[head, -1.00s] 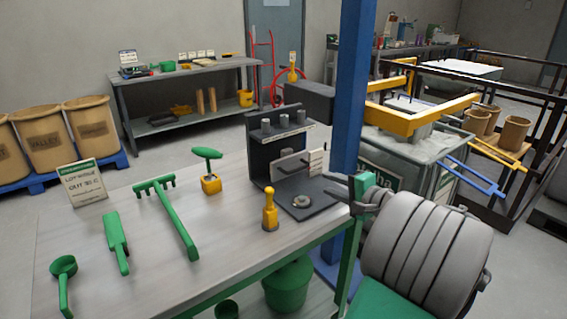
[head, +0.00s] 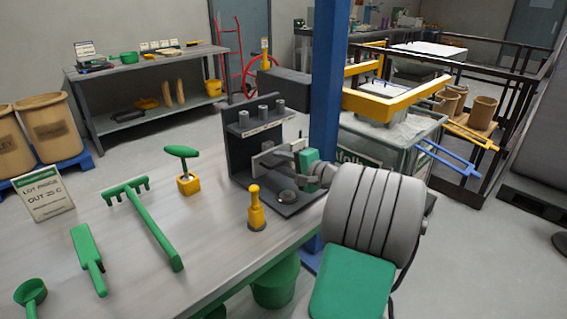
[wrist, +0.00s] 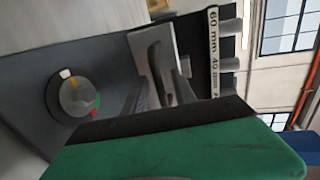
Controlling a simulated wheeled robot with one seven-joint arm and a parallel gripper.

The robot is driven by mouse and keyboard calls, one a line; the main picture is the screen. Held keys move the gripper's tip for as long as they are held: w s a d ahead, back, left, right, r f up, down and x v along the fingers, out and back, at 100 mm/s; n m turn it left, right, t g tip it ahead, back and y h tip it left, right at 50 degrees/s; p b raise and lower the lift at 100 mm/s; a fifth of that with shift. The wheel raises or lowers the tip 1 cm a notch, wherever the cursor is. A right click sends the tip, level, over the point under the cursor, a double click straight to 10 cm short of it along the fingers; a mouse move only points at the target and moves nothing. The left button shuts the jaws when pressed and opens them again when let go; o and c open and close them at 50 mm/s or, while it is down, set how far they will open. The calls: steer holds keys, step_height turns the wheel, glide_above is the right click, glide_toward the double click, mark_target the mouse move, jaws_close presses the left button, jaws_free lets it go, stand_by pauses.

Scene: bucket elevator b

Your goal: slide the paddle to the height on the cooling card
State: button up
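A dark stand (head: 240,150) with several grey pegs on top stands at the bench's right end. A light grey plate (head: 266,159), which looks like the paddle, sits upright in it. A round knob (head: 288,197) is on its base; the wrist view shows this knob (wrist: 77,95) with white, yellow and green marks. A height strip (wrist: 213,50) there reads 60 mm and 40. My gripper (head: 296,150) is at the plate's right end, fingers apart. In the wrist view my gripper (wrist: 160,92) is close to the plate; contact is unclear. A card (head: 43,193) reads LOT and OUT, its number unclear.
A yellow bottle-shaped tool (head: 256,210) stands just in front of the stand. A blue post (head: 327,90) rises behind my arm.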

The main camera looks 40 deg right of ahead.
jaws_close()
steer(key=shift+r, duration=0.1)
stand_by(1.2)
